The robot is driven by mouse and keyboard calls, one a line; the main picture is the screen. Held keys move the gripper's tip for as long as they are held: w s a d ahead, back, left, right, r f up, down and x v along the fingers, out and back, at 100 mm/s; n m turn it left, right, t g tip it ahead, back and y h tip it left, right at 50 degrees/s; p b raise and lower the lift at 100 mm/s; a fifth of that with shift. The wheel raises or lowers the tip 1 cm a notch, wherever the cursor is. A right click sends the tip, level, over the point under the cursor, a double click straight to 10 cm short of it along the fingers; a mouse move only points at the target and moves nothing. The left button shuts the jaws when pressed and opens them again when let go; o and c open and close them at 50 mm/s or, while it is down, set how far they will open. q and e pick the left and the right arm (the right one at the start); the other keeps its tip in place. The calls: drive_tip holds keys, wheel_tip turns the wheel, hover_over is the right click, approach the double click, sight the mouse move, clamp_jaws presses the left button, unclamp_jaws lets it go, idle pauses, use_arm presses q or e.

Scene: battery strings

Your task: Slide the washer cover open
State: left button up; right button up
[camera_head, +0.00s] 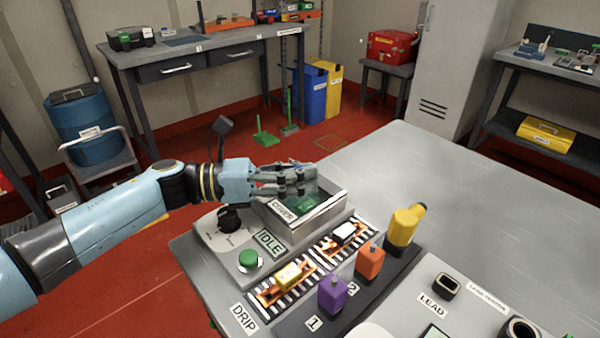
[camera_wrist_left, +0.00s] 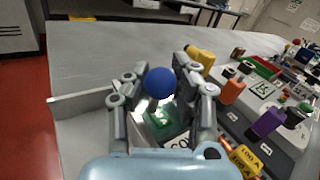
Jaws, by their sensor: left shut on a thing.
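The washer (camera_head: 215,240) is a grey unit at the near left of the table, with a green button, a black dial and an "IDLE" display. Its cover, labelled "COVER" (camera_head: 284,213), lies over a box with green showing through it. My left gripper (camera_head: 302,180) is over the cover's far side. In the left wrist view its two fingers (camera_wrist_left: 160,95) are closed around a blue ball knob (camera_wrist_left: 160,82). I cannot tell how far the cover is open. My right gripper is not in view.
Purple (camera_head: 332,295), orange (camera_head: 369,261) and yellow (camera_head: 404,225) bottles stand to the right. The table's far right (camera_head: 450,190) is clear.

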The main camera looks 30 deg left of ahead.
use_arm(q)
clamp_jaws()
drive_tip(key=shift+w+f, duration=0.1)
drive_tip(key=a+b, duration=0.2)
drive_tip(key=w+a+b, duration=0.1)
drive_tip(key=a+b, duration=0.1)
drive_tip(key=w+a+b, duration=0.1)
drive_tip(key=a+b, duration=0.1)
drive_tip(key=a, duration=0.1)
drive_tip(key=shift+w+f, duration=0.15)
drive_tip(key=shift+f, duration=0.2)
drive_tip(key=shift+w+a+r+b, duration=0.15)
drive_tip(key=shift+a+r+b, duration=0.05)
drive_tip(key=shift+r+b, duration=0.1)
